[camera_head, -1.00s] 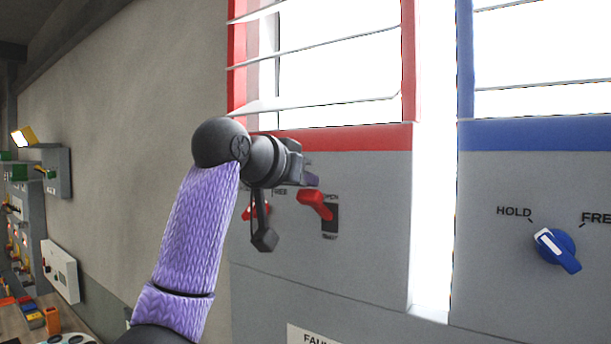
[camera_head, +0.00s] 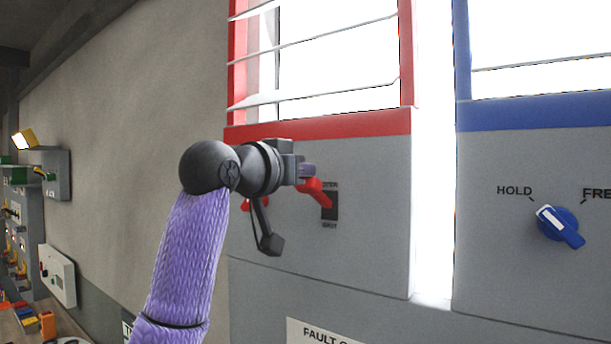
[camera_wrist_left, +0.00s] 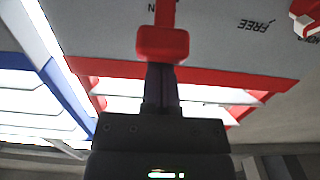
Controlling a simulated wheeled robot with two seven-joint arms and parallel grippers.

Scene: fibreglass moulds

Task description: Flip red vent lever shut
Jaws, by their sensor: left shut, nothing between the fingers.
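The red vent lever (camera_head: 318,191) juts out and up from a dark slot on the grey panel below the red-framed vent. A small label sits above the slot and one reading like SHUT below it. My left gripper (camera_head: 307,171) is shut and empty at the lever's outer end, partly covering it. In the left wrist view the lever's red grip (camera_wrist_left: 162,44) lies right at the tips of the closed dark fingers (camera_wrist_left: 161,82). I cannot tell whether they touch. My right gripper is not in view.
A red knob (camera_head: 247,204) sits left of the lever, mostly behind my left wrist. A blue knob (camera_head: 560,224) between HOLD and FREE is on the right panel. The red-framed vent slats (camera_head: 325,97) are above. The panel right of the lever is clear.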

